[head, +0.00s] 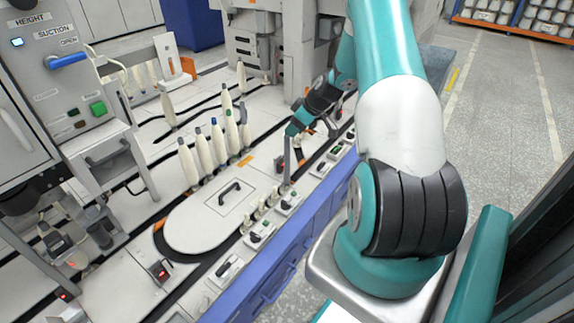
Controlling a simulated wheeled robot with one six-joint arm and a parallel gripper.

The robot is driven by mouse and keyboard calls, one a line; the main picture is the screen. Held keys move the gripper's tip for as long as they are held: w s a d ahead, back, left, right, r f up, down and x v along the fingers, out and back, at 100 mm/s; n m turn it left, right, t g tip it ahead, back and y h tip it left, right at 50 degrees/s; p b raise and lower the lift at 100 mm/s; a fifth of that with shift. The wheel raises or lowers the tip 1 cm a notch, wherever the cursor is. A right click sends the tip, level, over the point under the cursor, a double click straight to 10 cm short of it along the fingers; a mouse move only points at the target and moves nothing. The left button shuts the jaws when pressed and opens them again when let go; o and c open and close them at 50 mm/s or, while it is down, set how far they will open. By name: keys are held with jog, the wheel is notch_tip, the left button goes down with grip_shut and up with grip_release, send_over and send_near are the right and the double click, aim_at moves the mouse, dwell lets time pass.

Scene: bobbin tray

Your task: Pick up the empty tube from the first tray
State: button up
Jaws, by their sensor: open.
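My gripper (292,132) is at the end of my teal and black arm, over the front edge of the machine in the head view. It is small here, and its fingers are hard to make out, but it is open. A slim grey upright piece (287,165) stands just below it, on the row of small trays; it may be the empty tube, but I cannot tell for sure. I cannot tell whether the gripper touches it. The small trays (289,201) run along the front edge, and several carry short pale pegs (260,211).
Several tall cream bobbins (205,152) with coloured tips stand left of my gripper. A round white plate (205,225) with a black handle lies in front of them. A control box (70,75) stands at the left. The grey floor (510,100) at right is clear.

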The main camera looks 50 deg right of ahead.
jog(key=b+x, duration=0.1)
jog(key=x, duration=0.3)
jog(key=b+x, duration=0.1)
jog(key=x, duration=0.3)
jog(key=shift+s+f, duration=0.2)
jog(key=shift+r, duration=0.1)
grip_shut()
